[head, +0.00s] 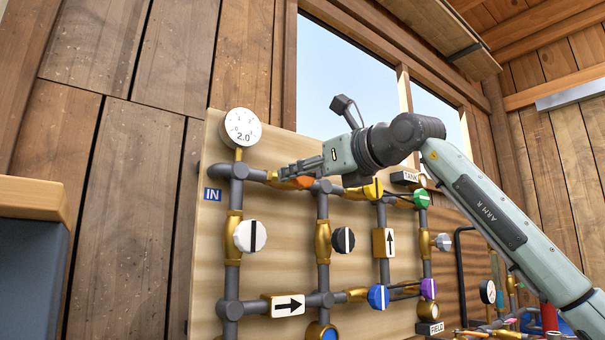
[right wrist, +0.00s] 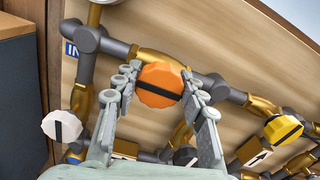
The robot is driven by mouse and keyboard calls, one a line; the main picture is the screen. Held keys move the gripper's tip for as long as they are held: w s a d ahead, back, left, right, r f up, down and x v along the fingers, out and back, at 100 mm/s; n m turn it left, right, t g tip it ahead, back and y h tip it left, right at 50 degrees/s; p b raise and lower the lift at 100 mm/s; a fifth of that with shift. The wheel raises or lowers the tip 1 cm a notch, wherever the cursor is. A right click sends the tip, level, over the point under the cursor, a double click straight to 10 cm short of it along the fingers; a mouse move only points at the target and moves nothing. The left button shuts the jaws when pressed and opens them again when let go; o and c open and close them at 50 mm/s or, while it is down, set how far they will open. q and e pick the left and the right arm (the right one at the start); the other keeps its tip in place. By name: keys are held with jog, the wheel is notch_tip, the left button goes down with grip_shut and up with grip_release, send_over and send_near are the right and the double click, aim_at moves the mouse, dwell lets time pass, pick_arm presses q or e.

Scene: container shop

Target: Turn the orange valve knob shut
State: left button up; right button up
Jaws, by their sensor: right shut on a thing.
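The orange valve knob (right wrist: 160,80) sits on a brass valve body on the upper pipe. A black bar marks its face, lying nearly level and tilted slightly in the right wrist view. My right gripper (right wrist: 158,92) is shut on the knob, one finger on each side. In the head view the knob (head: 298,184) shows only in part, beneath my right gripper (head: 287,172). My left gripper is in neither view.
A pressure gauge (head: 243,127) reading 2.0 stands above the pipe. White (head: 250,236), black (head: 343,240), yellow (head: 373,189), green (head: 421,199), blue (head: 378,297) and purple (head: 428,288) knobs sit close around on the pipe board. A window is behind my right arm.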

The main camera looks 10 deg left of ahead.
jog(key=shift+m, duration=0.4)
jog(key=shift+m+b, duration=0.55)
jog(key=shift+m, duration=0.45)
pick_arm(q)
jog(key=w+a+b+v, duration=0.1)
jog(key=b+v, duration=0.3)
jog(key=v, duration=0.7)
pick_arm(e)
jog(key=m, duration=0.7)
jog(key=shift+d+f, duration=0.1)
jog(key=m+b, duration=0.2)
jog(key=m, duration=0.2)
jog(key=shift+w+m, duration=0.1)
jog(key=shift+m, duration=0.3)
jog(key=m+b, duration=0.1)
jog(key=m, duration=0.2)
jog(key=shift+b, duration=0.4)
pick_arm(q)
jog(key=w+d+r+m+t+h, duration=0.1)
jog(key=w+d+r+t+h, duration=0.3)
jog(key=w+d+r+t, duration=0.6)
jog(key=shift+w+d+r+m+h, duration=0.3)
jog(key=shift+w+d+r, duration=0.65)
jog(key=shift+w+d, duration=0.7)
pick_arm(e)
jog(key=shift+m, duration=0.3)
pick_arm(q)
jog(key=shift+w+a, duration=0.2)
